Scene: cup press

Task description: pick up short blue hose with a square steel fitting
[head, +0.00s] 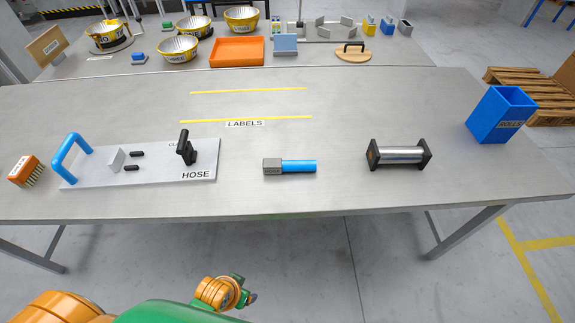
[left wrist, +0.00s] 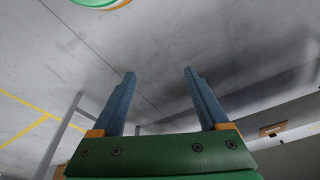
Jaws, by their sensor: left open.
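The short blue hose (head: 299,166) with a square grey steel fitting (head: 272,167) on its left end lies on the steel table (head: 335,200), near the front edge at the middle. My left gripper (head: 247,298) is in front of the table, over the floor, apart from the hose. In the left wrist view its two blue fingers (left wrist: 158,75) are spread with nothing between them. The hose is not in the left wrist view. My right gripper is in neither view.
Left of the hose is a grey plate labelled HOSE (head: 150,170) with a black clamp (head: 186,148). A steel cylinder with black ends (head: 402,154) lies to the right. A blue bin (head: 500,115) stands at far right, a brush (head: 26,171) at far left. The table around the hose is clear.

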